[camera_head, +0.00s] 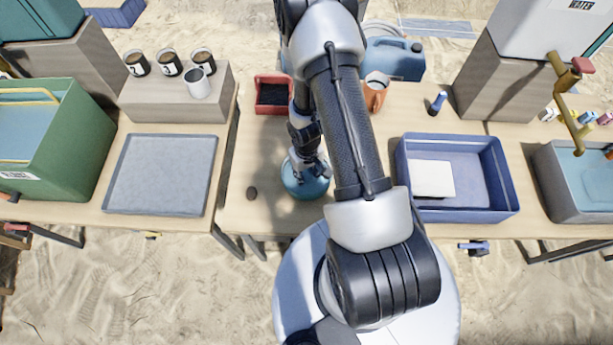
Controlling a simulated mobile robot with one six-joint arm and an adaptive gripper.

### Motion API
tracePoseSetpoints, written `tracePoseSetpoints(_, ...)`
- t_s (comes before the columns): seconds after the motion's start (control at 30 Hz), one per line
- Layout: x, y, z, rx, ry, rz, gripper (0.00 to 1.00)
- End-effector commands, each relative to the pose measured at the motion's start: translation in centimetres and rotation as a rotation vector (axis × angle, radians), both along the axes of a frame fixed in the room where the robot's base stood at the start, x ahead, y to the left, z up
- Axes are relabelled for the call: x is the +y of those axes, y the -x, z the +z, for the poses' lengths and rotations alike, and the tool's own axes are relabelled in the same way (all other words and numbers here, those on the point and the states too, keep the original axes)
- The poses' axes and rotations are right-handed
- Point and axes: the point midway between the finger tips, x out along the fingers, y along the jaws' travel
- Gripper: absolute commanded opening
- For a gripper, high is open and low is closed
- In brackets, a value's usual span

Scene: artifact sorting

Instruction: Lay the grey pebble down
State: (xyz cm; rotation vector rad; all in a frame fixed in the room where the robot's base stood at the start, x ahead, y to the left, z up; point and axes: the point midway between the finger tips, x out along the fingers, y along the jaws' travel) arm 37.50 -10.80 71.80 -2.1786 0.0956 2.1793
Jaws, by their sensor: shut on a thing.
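My gripper (308,172) points down over a round teal bowl (296,190) near the front edge of the middle table. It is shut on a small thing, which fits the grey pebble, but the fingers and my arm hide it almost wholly. I cannot tell whether the fingers are inside the bowl or just above it. A small dark brown-grey stone (251,193) lies on bare tabletop left of the bowl, apart from my gripper.
A grey tray (160,208) lies empty on the left table. A blue bin (510,205) with a white slab (433,179) stands on the right. A red bin (273,80) and an orange mug (375,95) stand behind. Bare tabletop surrounds the dark stone.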

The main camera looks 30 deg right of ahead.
Motion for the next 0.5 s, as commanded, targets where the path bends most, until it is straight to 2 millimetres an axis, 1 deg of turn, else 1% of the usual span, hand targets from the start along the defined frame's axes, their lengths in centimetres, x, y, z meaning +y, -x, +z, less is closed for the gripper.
tracePoseSetpoints(0.13, -0.01, -0.05, 0.21, -0.001, 0.000, 0.000, 0.04)
tracePoseSetpoints(0.27, -0.01, -0.04, -0.21, -0.001, 0.000, 0.000, 0.04)
tracePoseSetpoints(0.3, -0.01, -0.03, -0.26, -0.001, 0.000, 0.000, 0.28)
tracePoseSetpoints(0.5, -0.01, -0.03, -0.13, -0.001, 0.000, 0.000, 0.41)
